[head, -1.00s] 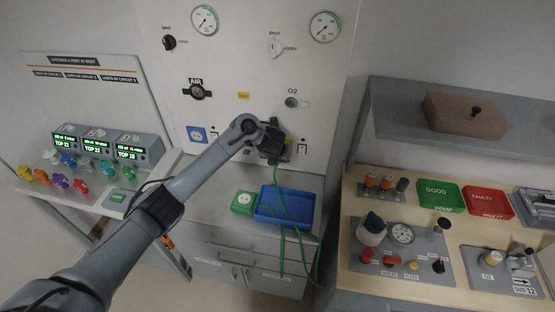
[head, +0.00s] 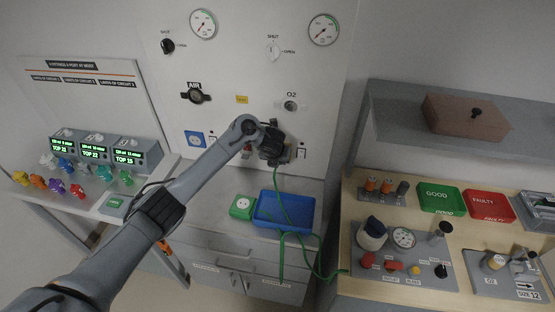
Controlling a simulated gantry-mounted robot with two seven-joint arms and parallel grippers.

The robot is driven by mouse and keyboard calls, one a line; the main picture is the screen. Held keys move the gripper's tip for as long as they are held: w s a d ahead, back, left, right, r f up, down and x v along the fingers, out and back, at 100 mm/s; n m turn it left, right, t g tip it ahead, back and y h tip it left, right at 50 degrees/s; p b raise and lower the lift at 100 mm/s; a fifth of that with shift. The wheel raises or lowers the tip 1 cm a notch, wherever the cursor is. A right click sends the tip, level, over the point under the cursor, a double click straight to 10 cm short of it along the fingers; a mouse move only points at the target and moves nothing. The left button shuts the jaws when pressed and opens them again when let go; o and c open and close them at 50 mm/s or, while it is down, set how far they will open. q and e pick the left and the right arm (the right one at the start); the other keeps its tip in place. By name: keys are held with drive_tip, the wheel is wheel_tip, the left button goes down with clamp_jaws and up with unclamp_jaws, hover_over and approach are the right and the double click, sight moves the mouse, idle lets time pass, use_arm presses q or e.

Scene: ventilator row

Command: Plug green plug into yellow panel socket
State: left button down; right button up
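My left gripper (head: 275,152) is up against the lower part of the white wall panel (head: 228,60), between a blue-framed socket (head: 195,138) and a small switch at the right. Its fingertips are hidden by its own body. A green cable (head: 280,190) runs up from the blue tray to the gripper. The green plug at its end is hidden there, so I cannot tell whether it is gripped or seated. A small reddish and yellow patch (head: 247,150) shows just left of the gripper; most of any socket there is covered. My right gripper is not in view.
A blue tray (head: 262,222) and a green socket box (head: 242,207) stand on the counter below. The cable loops over the counter front towards the wooden bench (head: 345,250) at right. Coloured connectors (head: 57,185) lie on the left table.

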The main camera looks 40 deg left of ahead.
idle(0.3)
use_arm(q)
drive_tip(key=c, duration=0.6)
unclamp_jaws()
drive_tip(key=shift+r, duration=0.1)
